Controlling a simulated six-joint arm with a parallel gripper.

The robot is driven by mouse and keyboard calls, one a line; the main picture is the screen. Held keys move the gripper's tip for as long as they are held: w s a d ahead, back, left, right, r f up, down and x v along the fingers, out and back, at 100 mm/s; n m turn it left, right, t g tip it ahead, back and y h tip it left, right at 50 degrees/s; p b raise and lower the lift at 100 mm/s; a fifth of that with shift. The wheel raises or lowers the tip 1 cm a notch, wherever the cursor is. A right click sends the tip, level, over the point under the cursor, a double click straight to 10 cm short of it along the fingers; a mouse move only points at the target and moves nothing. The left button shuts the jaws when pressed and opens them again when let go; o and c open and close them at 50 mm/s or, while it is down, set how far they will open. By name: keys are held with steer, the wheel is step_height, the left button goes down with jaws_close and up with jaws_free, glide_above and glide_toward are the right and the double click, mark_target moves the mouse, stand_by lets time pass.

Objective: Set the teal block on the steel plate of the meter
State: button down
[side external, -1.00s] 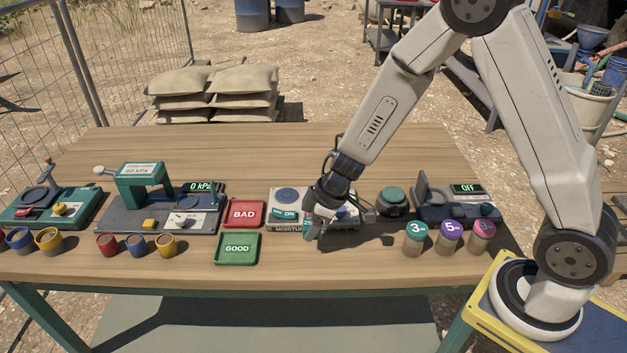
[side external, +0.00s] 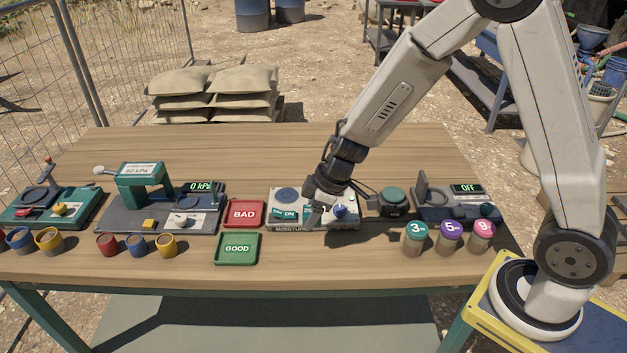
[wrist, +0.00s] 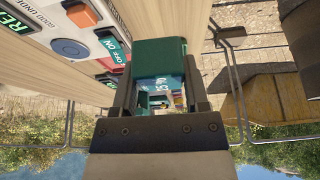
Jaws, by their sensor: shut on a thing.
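The teal block (wrist: 160,57) is between the two fingers of my gripper (wrist: 160,98) in the wrist view, and the fingers are shut on it. In the side view my gripper (side external: 314,217) is over the middle of the moisture meter (side external: 270,222) and hides part of it. The meter's round blue-grey plate (side external: 287,195) lies to the left of my gripper, bare. The plate also shows in the wrist view (wrist: 70,47), to the left of the block and apart from it.
The meter's OFF/ON switch (side external: 284,213) and blue knob (side external: 339,211) flank my gripper. A red BAD tray (side external: 243,214) and green GOOD tray (side external: 237,249) lie to the left.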

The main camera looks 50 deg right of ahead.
steer(key=w, duration=0.3)
steer(key=w+d, duration=0.1)
steer(key=w, duration=0.1)
steer(key=w+d, duration=0.1)
steer(key=w, duration=0.2)
steer(key=shift+w+d+r, duration=0.1)
steer(key=shift+w+r, duration=0.15)
steer(key=shift+w, duration=0.1)
steer(key=w+d, duration=0.4)
steer(key=w, duration=0.3)
steer(key=shift+w+d+r, duration=0.2)
steer(key=shift+w+d, duration=0.15)
steer(key=shift+d, duration=0.05)
steer(key=shift+f, duration=0.1)
glide_above(282, 195)
steer(key=shift+s+d+f, duration=0.15)
steer(key=shift+f, duration=0.7)
steer(key=shift+s+d+f, duration=0.1)
steer(key=shift+d+f, duration=0.05)
steer(key=shift+f, duration=0.7)
steer(key=shift+s+d+f, duration=0.15)
steer(key=shift+f, duration=0.7)
steer(key=shift+f, duration=1.1)
jaws_free()
